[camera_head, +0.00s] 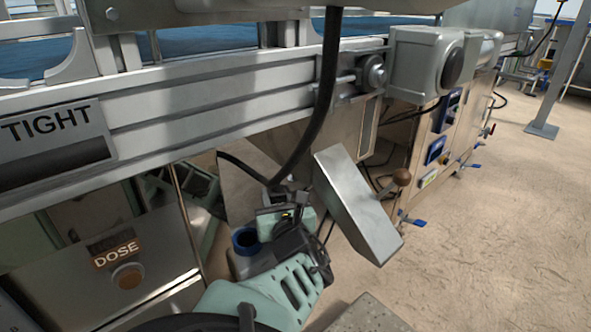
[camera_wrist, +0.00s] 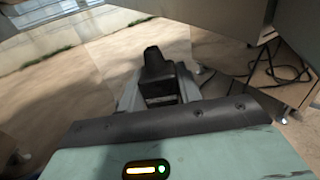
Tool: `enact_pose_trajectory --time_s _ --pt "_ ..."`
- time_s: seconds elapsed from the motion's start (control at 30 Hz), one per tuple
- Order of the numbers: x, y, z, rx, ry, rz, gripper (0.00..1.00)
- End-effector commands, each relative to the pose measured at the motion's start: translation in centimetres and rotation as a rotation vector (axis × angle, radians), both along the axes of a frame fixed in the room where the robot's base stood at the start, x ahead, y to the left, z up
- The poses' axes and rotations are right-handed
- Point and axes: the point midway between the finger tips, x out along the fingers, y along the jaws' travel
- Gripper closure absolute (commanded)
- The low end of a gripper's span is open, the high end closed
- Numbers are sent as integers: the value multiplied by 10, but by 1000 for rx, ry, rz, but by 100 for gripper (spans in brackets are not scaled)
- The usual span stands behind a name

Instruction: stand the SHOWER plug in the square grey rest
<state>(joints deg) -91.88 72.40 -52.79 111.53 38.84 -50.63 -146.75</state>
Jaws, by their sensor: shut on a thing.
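My gripper (camera_head: 284,194) is low beside the machine in the head view, beyond its pale green wrist housing. In the wrist view its grey fingers (camera_wrist: 157,92) are shut on a black plug-like piece (camera_wrist: 153,66). A thick black cable (camera_head: 318,125) hangs from above and runs down to the gripper in the head view. No SHOWER lettering shows, so I cannot read which plug this is. I cannot tell whether this block is the square grey rest.
A tilted metal box (camera_head: 357,205) stands close right of the gripper. The metal rail (camera_head: 215,88) with a TIGHT label (camera_head: 47,124) runs above. The DOSE panel (camera_head: 117,254) is at lower left. Open floor (camera_head: 500,220) lies right. Loose cables (camera_wrist: 275,68) show in the wrist view.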

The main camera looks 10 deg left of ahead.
Motion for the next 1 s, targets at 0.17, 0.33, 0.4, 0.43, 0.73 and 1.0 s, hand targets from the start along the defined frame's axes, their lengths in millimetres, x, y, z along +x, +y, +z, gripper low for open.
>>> enact_pose_trajectory --time_s 0.17,0.33,0.4,0.43,0.73,1.0 --pt "0 0 0 0 -1 0 92" --pt "0 0 0 0 -1 0 92" --pt "0 0 -1 0 -1 1 92" --pt "0 0 -2 0 -1 1 92" --pt "-1 0 -8 0 -1 1 92" --pt "-1 0 -13 -1 -1 1 92"
